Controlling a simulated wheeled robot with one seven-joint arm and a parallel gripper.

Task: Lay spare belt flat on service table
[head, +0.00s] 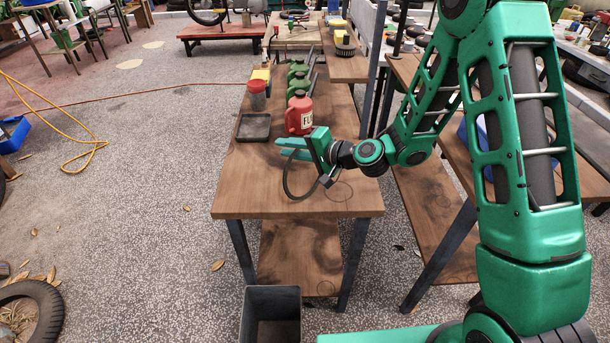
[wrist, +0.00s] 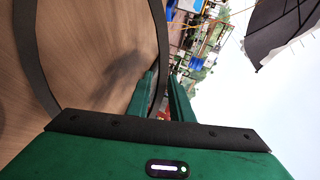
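The spare belt (head: 285,183) is a thin black loop. My gripper (head: 292,147) is shut on one side of it, and the belt hangs below the fingers as an upright curve over the wooden service table (head: 240,195). I cannot tell whether its lowest part touches the tabletop. In the wrist view, one strand of the belt (wrist: 28,60) curves at the left and another passes between the green fingers of my gripper (wrist: 162,85). Part of the loop is hidden behind the gripper and wrist in the head view.
The front of the tabletop is clear. A grey bin (head: 270,300) stands below the front edge. Another wooden bench (head: 430,190) is at the right.

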